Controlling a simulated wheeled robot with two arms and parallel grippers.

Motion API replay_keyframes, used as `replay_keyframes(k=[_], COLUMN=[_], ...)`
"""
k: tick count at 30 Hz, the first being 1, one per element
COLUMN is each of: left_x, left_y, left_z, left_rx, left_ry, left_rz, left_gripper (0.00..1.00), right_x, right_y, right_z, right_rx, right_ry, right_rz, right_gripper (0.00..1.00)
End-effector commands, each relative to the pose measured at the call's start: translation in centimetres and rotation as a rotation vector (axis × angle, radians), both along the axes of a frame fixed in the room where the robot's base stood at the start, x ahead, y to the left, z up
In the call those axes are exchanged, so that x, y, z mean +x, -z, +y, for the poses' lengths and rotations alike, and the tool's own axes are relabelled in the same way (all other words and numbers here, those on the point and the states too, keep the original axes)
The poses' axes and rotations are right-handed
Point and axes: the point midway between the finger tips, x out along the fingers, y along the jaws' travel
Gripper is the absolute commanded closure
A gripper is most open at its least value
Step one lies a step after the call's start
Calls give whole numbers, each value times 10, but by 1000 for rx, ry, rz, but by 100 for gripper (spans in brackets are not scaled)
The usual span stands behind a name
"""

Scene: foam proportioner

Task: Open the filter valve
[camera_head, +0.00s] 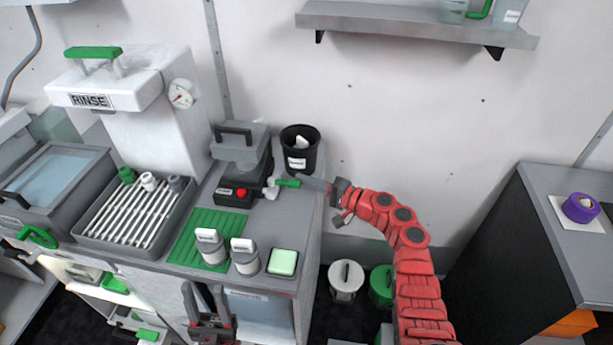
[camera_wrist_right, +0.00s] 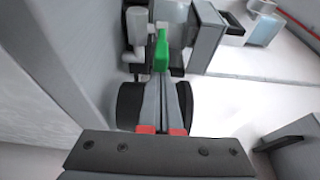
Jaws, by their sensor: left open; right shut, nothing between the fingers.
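The valve with the green handle (camera_head: 288,182) sticks out from the right side of the black and grey filter unit (camera_head: 240,170) on the counter. In the right wrist view the green handle (camera_wrist_right: 161,52) is straight ahead, at the fingertips. My right gripper (camera_head: 306,181) is shut and empty, its tips at the handle's free end; I cannot tell whether they touch it. Its closed fingers (camera_wrist_right: 161,100) also show in the wrist view. My left gripper (camera_head: 205,292) is open and empty, low in front of the counter.
A black bin (camera_head: 299,150) stands close behind my right gripper. Two white and grey bottles (camera_head: 244,257) and a pale green pad (camera_head: 283,262) are at the counter's front. A tray of white rods (camera_head: 130,210) is to the left. The wall shelf (camera_head: 400,20) is above.

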Motion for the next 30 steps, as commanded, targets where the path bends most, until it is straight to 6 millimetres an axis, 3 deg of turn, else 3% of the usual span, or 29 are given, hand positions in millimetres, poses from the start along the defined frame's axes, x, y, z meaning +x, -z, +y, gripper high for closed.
replay_keyframes(k=[9, 16, 30], left_x=[0, 0, 0], left_y=[-1, -13, -57], left_z=[0, 0, 0], left_rx=[0, 0, 0], left_ry=[0, 0, 0], left_rz=[0, 0, 0], left_gripper=[50, 50, 50], right_x=[-1, -7, -41], right_y=[0, -3, -3], right_z=[0, 2, 10], right_rx=[1, 2, 5], right_ry=[5, 57, 418], right_rz=[1, 0, 5], right_gripper=[100, 100, 100])
